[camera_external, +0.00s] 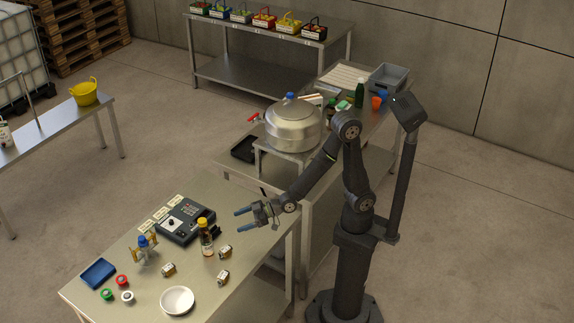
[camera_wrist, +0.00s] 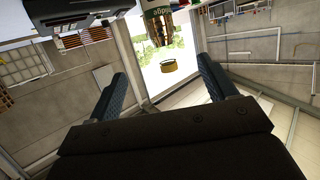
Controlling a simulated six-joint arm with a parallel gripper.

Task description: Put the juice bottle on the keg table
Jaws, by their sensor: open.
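The juice bottle (camera_external: 206,240), amber with a yellow cap and a light label, stands upright on the near steel table. Its labelled part shows upside down at the top of the wrist view (camera_wrist: 158,16), beyond my fingertips. My gripper (camera_external: 240,226) is open and empty, to the right of the bottle and apart from it, with blue fingers pointing left. Both fingers also show in the wrist view (camera_wrist: 162,72). The keg table (camera_external: 233,172) stands behind, with a large silver keg (camera_external: 293,127) on a low stand on it.
Near the bottle are a black device (camera_external: 183,222), several small labelled blocks, a white bowl (camera_external: 177,300) and a blue tray (camera_external: 98,273). A black tray (camera_external: 244,149) lies left of the keg. A green bottle (camera_external: 360,92) and a grey crate (camera_external: 388,78) stand farther back.

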